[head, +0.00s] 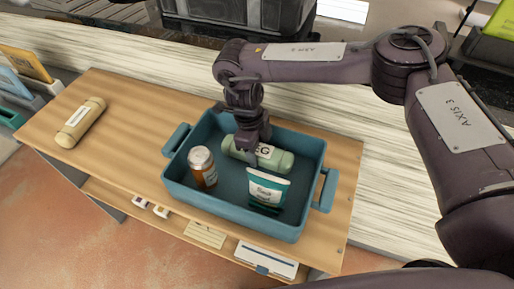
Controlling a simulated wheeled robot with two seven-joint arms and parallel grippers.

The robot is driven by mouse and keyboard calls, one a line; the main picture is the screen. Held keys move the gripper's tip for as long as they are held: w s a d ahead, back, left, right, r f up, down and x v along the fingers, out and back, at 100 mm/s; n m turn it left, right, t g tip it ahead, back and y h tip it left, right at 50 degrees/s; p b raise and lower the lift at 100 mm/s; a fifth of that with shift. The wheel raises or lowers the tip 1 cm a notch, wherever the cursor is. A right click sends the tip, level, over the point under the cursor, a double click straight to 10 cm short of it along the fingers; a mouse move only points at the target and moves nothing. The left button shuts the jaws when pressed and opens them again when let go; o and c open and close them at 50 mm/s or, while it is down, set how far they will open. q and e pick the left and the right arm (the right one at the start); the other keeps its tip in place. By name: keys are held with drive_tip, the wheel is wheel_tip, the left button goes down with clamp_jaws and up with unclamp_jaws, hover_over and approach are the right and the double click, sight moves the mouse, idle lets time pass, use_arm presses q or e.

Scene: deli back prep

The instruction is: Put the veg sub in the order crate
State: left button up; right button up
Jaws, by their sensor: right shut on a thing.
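The veg sub (282,160) is a pale green wrapped roll with a white label, of which the letters "EG" show. It is inside the blue order crate (176,196), along its back side. My right gripper (251,152) reaches down into the crate from above and is shut on the veg sub, covering part of it. Whether the sub touches the crate floor I cannot tell. My left gripper is not in view.
In the crate stand an orange jar with a white lid (203,168) and a teal and white packet (267,190). A tan wrapped roll (80,122) lies on the wooden table (125,150) at left. The table between it and the crate is clear.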

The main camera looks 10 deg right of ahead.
drive_tip(key=o, duration=1.2)
drive_tip(key=shift+o, duration=0.2)
drive_tip(key=shift+r, duration=0.1)
drive_tip(key=shift+r+p, duration=1.8)
drive_tip(key=shift+r, duration=0.45)
drive_tip(key=shift+r+p, duration=2.1)
drive_tip(key=shift+r, duration=0.1)
